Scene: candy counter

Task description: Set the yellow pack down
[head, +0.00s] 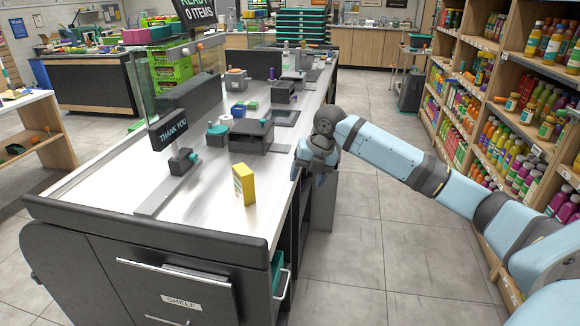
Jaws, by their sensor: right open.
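The yellow pack (244,184) stands upright on the light counter top (206,208), near the counter's right edge. My right gripper (308,176) hangs at that right edge, to the right of the pack and apart from it. It is open, and I see nothing held in it. Its fingers point down and are partly hidden by the wrist. My left gripper is not in view.
A customer display reading THANK YOU (174,127) stands left of the pack. A dark printer-like box (252,135) sits behind it. Bottle shelves (500,100) line the right side, beyond an open tiled aisle (365,240). The counter's front part is clear.

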